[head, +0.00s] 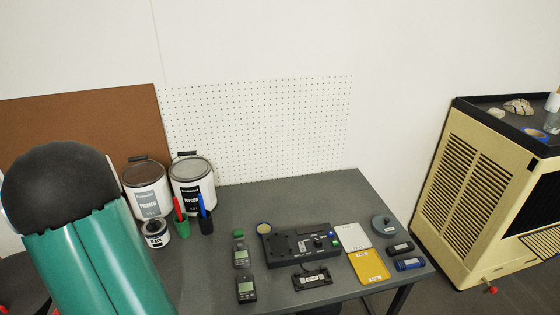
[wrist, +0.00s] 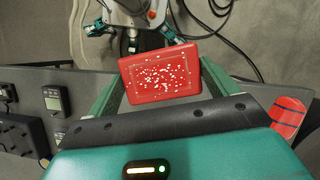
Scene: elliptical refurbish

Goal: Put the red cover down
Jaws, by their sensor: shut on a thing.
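In the wrist view, a red rectangular cover (wrist: 160,75) with white specks on its face sits between the two green fingers of my gripper (wrist: 162,84). My gripper is shut on the cover, one finger at each side. The cover appears over the edge of the dark grey table, with floor beyond it. Its underside is hidden. The head view shows neither the cover nor my gripper; my green arm link fills its lower left.
The grey table (head: 320,202) holds a black fixture unit (head: 300,244), handheld meters (head: 246,290), a yellow card (head: 369,266), a white card (head: 353,236) and paint cans (head: 193,185). A red rounded thing (wrist: 288,118) lies right in the wrist view. Bare table shows behind the fixture.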

